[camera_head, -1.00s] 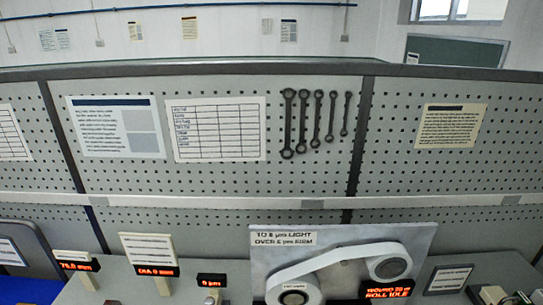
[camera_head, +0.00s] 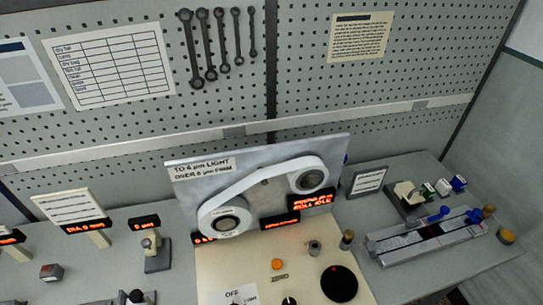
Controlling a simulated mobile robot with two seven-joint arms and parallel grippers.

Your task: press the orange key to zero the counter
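The orange key (camera_head: 277,264) is a small round orange button on the cream panel (camera_head: 215,265) below the winding unit. A label reading ZERO (camera_head: 279,277) sits just under it. A dark display (camera_head: 280,220) stands behind it, and its text is too small to read. Neither of my grippers can be made out in the head view.
A large black knob (camera_head: 339,283) and a smaller grey knob (camera_head: 314,248) are right of the key. The belt-and-roller board (camera_head: 262,165) stands behind. A grey slide fixture (camera_head: 425,238) is at right, a gauge stand (camera_head: 156,252) at left.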

